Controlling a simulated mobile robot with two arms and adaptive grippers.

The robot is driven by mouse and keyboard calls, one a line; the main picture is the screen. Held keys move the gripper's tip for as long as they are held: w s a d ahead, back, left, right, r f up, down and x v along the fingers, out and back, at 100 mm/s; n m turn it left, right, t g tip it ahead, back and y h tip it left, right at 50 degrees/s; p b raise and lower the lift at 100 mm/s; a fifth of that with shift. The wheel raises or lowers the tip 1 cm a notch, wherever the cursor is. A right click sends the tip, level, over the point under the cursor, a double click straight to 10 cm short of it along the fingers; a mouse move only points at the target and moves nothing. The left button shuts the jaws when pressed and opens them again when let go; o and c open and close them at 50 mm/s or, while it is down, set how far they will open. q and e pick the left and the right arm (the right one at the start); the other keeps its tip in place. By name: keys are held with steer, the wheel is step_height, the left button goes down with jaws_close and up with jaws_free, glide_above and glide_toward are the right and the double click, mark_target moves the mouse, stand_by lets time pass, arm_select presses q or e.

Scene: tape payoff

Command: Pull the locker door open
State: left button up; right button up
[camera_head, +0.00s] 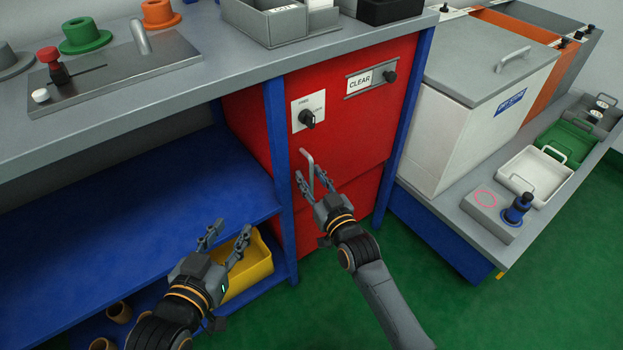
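The red locker door (345,120) sits under the grey worktop between blue posts and looks shut. A grey bar handle (308,160) stands out from its lower left part. My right gripper (311,178) is at the handle with its fingers apart, one on each side of the bar's lower part. I cannot tell whether either finger touches it. A black knob on a white plate (307,115) sits above the handle, and a CLEAR sign (360,82) is higher up. My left gripper (226,238) is open and empty, in front of the blue shelf.
A yellow bin (253,268) is beside my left gripper on the lower shelf. A white chest (462,125) stands right of the locker, with a low bench holding trays (535,172) beside it. Green floor (465,315) is free in front.

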jaws_close()
